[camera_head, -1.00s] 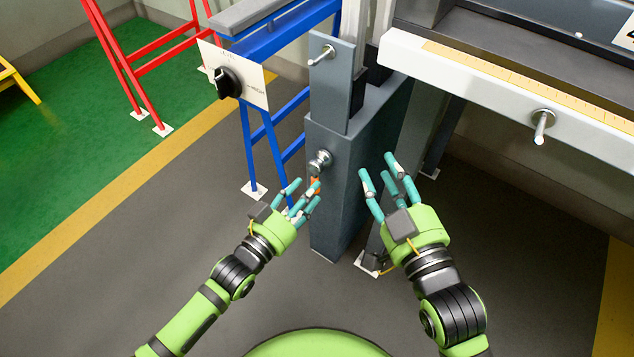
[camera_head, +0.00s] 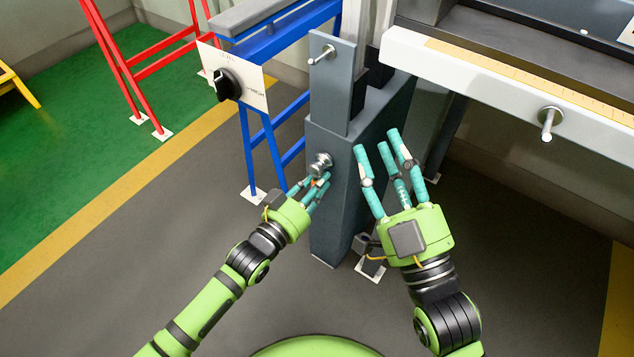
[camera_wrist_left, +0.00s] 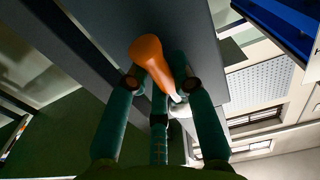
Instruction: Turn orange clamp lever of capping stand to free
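The grey capping stand (camera_head: 340,190) stands at the centre of the head view, with a silver clamp hub (camera_head: 320,163) on its front face. The orange clamp lever (camera_wrist_left: 148,58) shows large in the left wrist view, its rounded end up and its pale stem running down to the right. In the head view the lever is mostly hidden by fingers. My left gripper (camera_head: 316,183) is at the lever, with its fingertips drawn in around it. The left and right fingertips lie against or very near its sides. My right gripper (camera_head: 386,150) is open and empty, right of the stand's front face.
A blue frame (camera_head: 268,140) with a black knob (camera_head: 228,84) on a white plate stands left of the stand. A long white rail (camera_head: 480,80) with a silver handle (camera_head: 549,120) runs across the upper right.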

